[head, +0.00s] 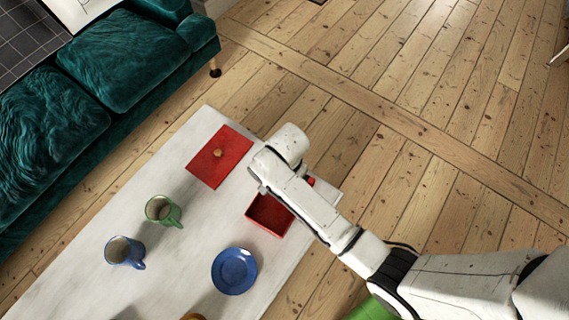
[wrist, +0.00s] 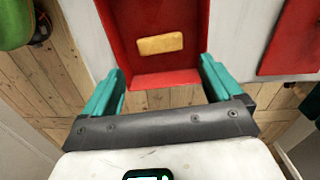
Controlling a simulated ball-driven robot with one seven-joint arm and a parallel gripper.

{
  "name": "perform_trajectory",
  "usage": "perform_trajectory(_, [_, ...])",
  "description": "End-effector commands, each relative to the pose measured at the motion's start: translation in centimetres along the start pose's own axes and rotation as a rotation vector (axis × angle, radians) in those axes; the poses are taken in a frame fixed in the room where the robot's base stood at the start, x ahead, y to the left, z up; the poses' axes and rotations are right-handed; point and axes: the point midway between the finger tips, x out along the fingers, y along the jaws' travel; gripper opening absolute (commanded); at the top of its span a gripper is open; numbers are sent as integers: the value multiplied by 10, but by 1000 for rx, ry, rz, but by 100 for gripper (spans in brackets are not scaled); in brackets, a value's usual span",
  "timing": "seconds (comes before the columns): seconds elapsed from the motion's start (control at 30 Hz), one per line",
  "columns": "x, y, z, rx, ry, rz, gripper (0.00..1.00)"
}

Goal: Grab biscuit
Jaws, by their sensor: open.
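The biscuit (wrist: 160,44) is a small tan rectangle lying inside an open red box (wrist: 185,15) in the wrist view. The red box (head: 262,222) also shows in the head view on the pale table, partly covered by my arm; the biscuit is hidden there. My gripper (wrist: 162,66) has two teal fingers spread wide apart, with nothing between them. The biscuit appears ahead of the fingertips, between their lines; the height gap cannot be told. In the head view my fingers are hidden behind my white arm.
A red lid (head: 228,146) with a wooden knob lies flat near the box. A green mug (head: 161,211), a blue mug (head: 119,252) and a blue plate (head: 234,271) stand on the white table (head: 185,265). A teal sofa (head: 125,60) is at left. Floorboards at right are clear.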

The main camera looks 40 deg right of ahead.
Motion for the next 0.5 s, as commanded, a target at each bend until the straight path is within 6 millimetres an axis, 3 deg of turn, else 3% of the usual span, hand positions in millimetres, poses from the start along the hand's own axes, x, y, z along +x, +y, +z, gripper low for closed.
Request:
perform_trajectory(0.1, [20, 0, 0, 0, 0, 1, 93])
perform_trajectory(0.37, [39, 0, -2, 0, 0, 0, 93])
perform_trajectory(0.5, [59, 0, -5, 1, 1, 0, 93])
